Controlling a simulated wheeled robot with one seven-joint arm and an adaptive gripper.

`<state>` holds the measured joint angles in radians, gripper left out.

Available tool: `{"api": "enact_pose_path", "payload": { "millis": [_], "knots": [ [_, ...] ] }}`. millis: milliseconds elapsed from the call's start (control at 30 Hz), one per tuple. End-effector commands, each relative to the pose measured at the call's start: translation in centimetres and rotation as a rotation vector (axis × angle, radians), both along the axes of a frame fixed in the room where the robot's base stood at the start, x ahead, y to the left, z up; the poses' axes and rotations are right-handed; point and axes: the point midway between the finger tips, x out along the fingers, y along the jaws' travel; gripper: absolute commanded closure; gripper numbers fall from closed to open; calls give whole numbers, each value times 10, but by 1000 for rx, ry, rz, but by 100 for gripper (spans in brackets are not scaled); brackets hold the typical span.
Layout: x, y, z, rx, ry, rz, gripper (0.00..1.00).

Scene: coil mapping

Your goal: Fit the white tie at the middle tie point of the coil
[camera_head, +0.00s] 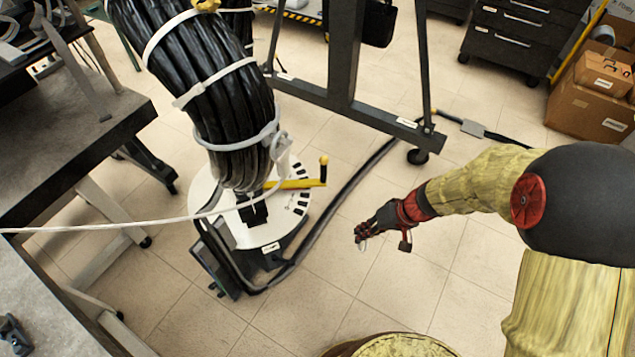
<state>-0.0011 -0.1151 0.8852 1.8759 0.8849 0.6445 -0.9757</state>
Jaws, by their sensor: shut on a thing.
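The coil (190,95) is a thick bundle of black cables hanging at the left, its lower end above a round white turntable base (290,228). White bands cross the coil: an upper one (166,34), a middle one (214,82) and a lower, greyer one (238,142) with a knotted end on its right side. My gripper (362,238) is to the right of the coil and apart from it. It is shut on a small pale item (361,245) at its fingertips, too small to identify surely as the white tie.
A white cord (110,226) runs from the left edge towards the coil's lower end. A yellow handle (297,184) sticks out above the base. A dark frame (343,60) stands behind; grey workbenches (85,130) fill the left. Floor around my gripper is clear.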

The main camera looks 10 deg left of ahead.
Motion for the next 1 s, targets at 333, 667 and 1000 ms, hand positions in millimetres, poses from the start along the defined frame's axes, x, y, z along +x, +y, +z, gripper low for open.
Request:
{"api": "enact_pose_path", "payload": {
  "millis": [333, 667, 1000],
  "knots": [
    [-17, 73, 17, 461, 10, 219, 100],
    [1, 136, 62, 992, 84, 334, 100],
    [59, 148, 128, 1369, -28, 131, 100]
  ]
}}
